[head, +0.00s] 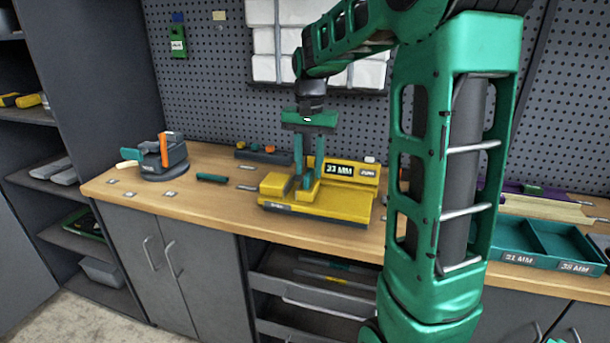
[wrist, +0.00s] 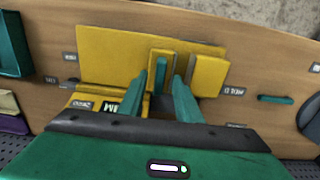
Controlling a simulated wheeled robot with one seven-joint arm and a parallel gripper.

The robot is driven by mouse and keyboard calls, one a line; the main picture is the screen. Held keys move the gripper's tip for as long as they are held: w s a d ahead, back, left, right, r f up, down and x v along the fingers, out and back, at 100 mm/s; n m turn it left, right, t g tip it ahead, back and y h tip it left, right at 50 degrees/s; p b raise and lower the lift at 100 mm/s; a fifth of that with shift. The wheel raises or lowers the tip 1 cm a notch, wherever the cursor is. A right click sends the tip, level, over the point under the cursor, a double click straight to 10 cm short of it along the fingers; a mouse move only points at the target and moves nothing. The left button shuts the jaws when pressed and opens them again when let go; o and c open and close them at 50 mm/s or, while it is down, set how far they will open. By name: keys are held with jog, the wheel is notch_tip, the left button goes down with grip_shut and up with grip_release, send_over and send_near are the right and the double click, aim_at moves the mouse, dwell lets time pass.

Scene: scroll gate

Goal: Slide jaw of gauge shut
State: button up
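The yellow gauge (head: 325,201) sits on the wooden workbench, its display (head: 339,170) facing me and reading what looks like 33 MM. In the wrist view its yellow bed (wrist: 110,55) spans the upper middle. A small upright yellow jaw (wrist: 161,54) stands there, with a second yellow block (wrist: 208,75) to its right across a gap. My gripper (head: 303,184) points down over the gauge. Its two teal fingers (wrist: 171,74) are apart, low at the small jaw, one overlapping it and one at its right side. I cannot tell whether they touch it.
A grey clamp-like device (head: 165,160) stands on the bench at left, with a small green bar (head: 212,178) between it and the gauge. A teal tray (head: 530,238) with labelled compartments is at right. A pegboard (head: 215,110) rises behind. My arm hides some bench right of the gauge.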

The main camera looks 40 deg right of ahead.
jog(key=shift+f, duration=1.2)
jog(key=shift+c, duration=0.7)
